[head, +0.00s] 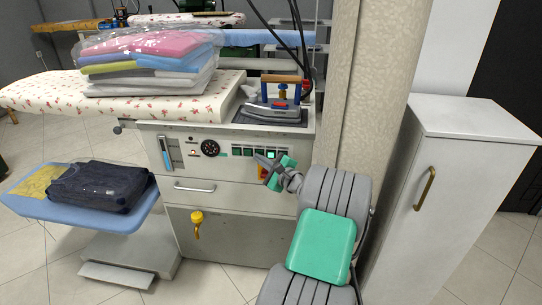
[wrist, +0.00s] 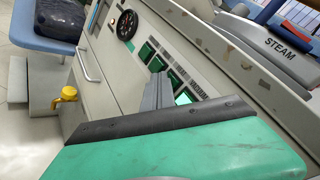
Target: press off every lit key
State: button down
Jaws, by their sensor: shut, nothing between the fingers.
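A row of square green keys (head: 248,152) sits on the front panel of the ironing station. In the wrist view several keys show; the first ones (wrist: 146,51) look dark green. The key nearest my fingers (wrist: 185,97) looks brighter, pale green-white, and is partly hidden by them. My gripper (head: 260,158) is shut and empty, in front of the right part of the key row. Its grey fingers (wrist: 158,88) point at the panel in the wrist view; I cannot tell whether they touch it.
A round gauge (head: 210,148) is left of the keys, and an orange switch (head: 263,172) is just below my gripper. An iron (head: 272,110) stands above. A white cabinet (head: 450,190) and a pillar (head: 365,80) close the right side.

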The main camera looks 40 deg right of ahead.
jog(key=shift+s+a+r+p, duration=0.1)
jog(key=shift+s+a+p, duration=0.2)
jog(key=shift+a+p, duration=0.1)
jog(key=s+a+p, duration=0.1)
jog(key=s+a, duration=0.1)
jog(key=s+a+p, duration=0.1)
jog(key=a, duration=0.1)
jog(key=shift+s+a, duration=0.35)
dwell(2.1)
